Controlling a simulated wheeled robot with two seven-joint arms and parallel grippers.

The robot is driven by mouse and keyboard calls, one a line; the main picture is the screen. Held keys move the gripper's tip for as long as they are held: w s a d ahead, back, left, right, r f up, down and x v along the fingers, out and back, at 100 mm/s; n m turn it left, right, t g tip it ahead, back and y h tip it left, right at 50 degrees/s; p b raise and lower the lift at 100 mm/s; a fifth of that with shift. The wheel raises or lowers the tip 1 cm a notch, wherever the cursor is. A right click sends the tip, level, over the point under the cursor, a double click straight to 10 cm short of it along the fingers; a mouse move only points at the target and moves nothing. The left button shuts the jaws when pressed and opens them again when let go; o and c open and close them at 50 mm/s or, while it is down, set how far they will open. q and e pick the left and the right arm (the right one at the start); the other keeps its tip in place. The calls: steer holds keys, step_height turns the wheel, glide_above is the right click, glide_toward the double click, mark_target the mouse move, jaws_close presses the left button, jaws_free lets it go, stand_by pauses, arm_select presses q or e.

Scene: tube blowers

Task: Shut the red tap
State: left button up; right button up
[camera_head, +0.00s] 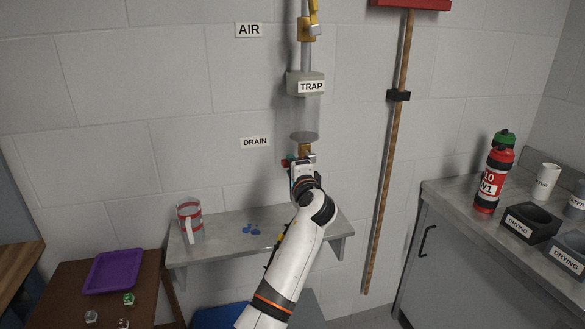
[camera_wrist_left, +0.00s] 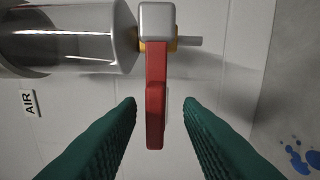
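The red tap lever (camera_wrist_left: 155,100) fills the middle of the left wrist view, fixed to a grey block (camera_wrist_left: 157,22) on the brass fitting below the clear trap (camera_wrist_left: 60,38). The lever runs crosswise to the pipe in that view. My left gripper (camera_wrist_left: 160,101) is open, with one green finger on each side of the lever and a gap on both sides. In the head view a bit of red tap (camera_head: 285,163) shows beside my left gripper (camera_head: 302,166), which hides most of it. My right gripper is not in view.
A broom handle (camera_head: 388,170) stands against the wall to the right. A counter (camera_head: 460,200) with a red bottle (camera_head: 492,178) is further right. A yellow-handled air valve (camera_head: 306,28) is above.

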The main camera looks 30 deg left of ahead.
arm_select(q)
steer(key=b+v, duration=0.2)
steer(key=v, duration=1)
stand_by(0.4)
